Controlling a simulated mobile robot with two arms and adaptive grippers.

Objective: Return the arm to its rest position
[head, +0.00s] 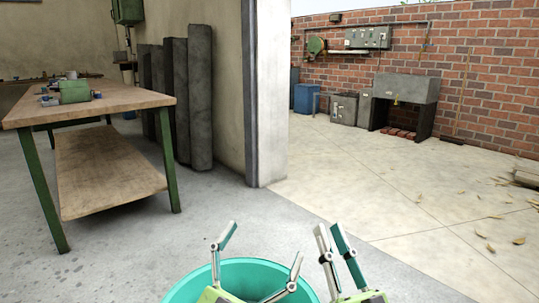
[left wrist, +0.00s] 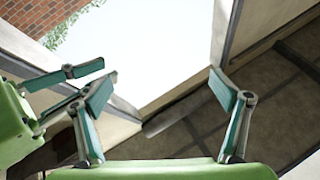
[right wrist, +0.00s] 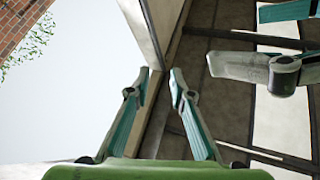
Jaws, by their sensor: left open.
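My left gripper (head: 263,241) is at the bottom middle of the head view, with its fingers spread wide apart and nothing between them. In the left wrist view its fingertips (left wrist: 162,82) also stand well apart and empty. My right gripper (head: 329,227) is just to the right of it, pointing up. In the right wrist view its fingertips (right wrist: 155,80) are a narrow gap apart, with nothing between them. Fingers of the other gripper show at the right of that view. Both grippers are close together and touch nothing I can see.
A wooden workbench (head: 120,97) with a lower shelf stands at the left, carrying a green machine (head: 75,91). Several grey rolls (head: 200,105) lean upright against the wall. A pillar (head: 268,95) edges the opening to a brick-walled yard.

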